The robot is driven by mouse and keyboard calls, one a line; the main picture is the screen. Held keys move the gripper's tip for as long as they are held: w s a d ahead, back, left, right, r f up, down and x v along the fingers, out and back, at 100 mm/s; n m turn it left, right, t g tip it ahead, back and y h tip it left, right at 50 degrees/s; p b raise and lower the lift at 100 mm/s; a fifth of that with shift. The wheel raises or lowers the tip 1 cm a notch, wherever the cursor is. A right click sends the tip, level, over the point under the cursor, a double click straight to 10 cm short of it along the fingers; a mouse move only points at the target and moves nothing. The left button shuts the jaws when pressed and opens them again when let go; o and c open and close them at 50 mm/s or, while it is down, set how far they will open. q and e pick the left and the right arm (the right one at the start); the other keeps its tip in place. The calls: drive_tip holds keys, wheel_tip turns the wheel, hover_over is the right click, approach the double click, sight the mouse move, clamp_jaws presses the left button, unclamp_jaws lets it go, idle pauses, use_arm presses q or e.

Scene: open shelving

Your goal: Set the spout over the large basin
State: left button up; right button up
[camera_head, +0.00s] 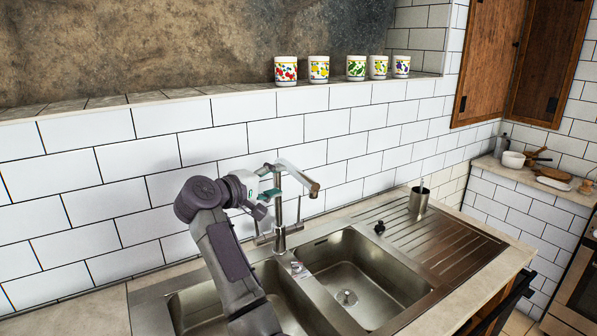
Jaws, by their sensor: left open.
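The tap's metal spout (298,176) rises behind the sink on its upright base (280,240). The spout reaches to the right and toward me, with its brownish tip at its right end. In the picture the tip shows above the right basin (362,272), near its back left corner. That basin looks the larger one. The left basin (200,303) is partly hidden by my left arm. My left gripper (271,187) is open at the left side of the spout, near its bend. I cannot tell whether it touches the spout. My right gripper is out of view.
The tiled wall (210,145) is close behind the tap. Several mugs (319,69) line the ledge above.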

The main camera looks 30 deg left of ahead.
sight(295, 175)
use_arm(q)
drive_tip(key=p+x, duration=0.1)
drive_tip(key=x, duration=0.3)
drive_tip(key=shift+w, duration=0.15)
drive_tip(key=p+x, duration=0.1)
drive_tip(key=x, duration=0.3)
drive_tip(key=shift+w+a+f, duration=0.15)
drive_tip(key=shift+f, duration=0.05)
drive_tip(key=shift+w, duration=0.3)
drive_tip(key=shift+w+f, duration=0.2)
drive_tip(key=shift+w, duration=0.1)
drive_tip(key=shift+c, duration=0.4)
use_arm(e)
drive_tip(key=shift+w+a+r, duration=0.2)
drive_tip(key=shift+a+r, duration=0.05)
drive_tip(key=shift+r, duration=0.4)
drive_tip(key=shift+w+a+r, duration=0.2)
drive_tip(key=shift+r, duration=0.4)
use_arm(q)
drive_tip(key=shift+c, duration=1.4)
drive_tip(key=c, duration=0.5)
clamp_jaws()
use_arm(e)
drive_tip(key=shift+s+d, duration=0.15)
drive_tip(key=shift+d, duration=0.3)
